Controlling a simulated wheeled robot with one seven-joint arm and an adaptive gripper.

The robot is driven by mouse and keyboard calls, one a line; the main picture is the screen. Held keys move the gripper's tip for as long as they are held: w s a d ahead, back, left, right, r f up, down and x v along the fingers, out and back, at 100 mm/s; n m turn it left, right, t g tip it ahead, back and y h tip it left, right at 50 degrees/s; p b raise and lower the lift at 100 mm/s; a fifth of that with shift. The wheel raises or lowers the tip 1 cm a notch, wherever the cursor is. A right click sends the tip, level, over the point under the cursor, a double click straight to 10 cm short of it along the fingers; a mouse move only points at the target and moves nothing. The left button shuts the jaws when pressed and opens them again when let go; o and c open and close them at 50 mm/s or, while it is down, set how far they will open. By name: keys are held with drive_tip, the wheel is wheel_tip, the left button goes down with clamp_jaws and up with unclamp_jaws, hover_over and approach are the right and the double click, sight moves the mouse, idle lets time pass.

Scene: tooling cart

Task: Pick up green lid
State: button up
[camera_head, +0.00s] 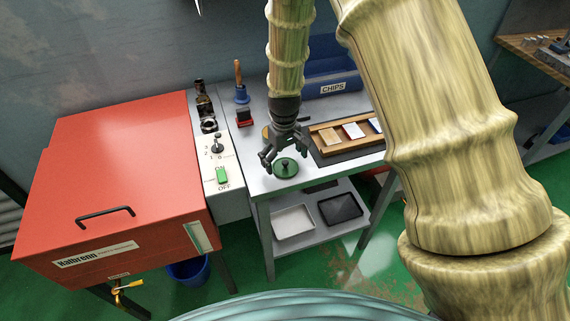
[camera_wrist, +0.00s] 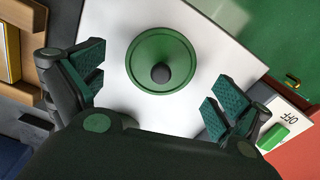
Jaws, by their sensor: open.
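The green lid (camera_head: 286,168) is a round disc with a dark knob, lying flat on the grey cart top near its front left corner. In the wrist view the green lid (camera_wrist: 146,74) lies ahead of and between the two fingers, with its dark knob in the middle. My gripper (camera_head: 277,160) is above and around the lid in the head view, pointing down. My gripper (camera_wrist: 152,92) is open, its green-padded fingers wide apart and empty. No finger appears to touch the lid. The exact height above it is hard to tell.
A wooden tray (camera_head: 322,133) with small blocks sits right of the lid on a dark mat. A blue CHIPS bin (camera_head: 335,83) stands behind. A red parts-washer cabinet (camera_head: 120,170) and switch panel (camera_head: 222,176) are to the left. A blue-based, wooden-handled brush (camera_head: 241,97) stands behind left.

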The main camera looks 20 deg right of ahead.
drive_tip(key=shift+f, duration=0.55)
drive_tip(key=c, duration=0.9)
drive_tip(key=shift+s, duration=0.1)
drive_tip(key=c, duration=0.5)
drive_tip(key=shift+o, duration=0.2)
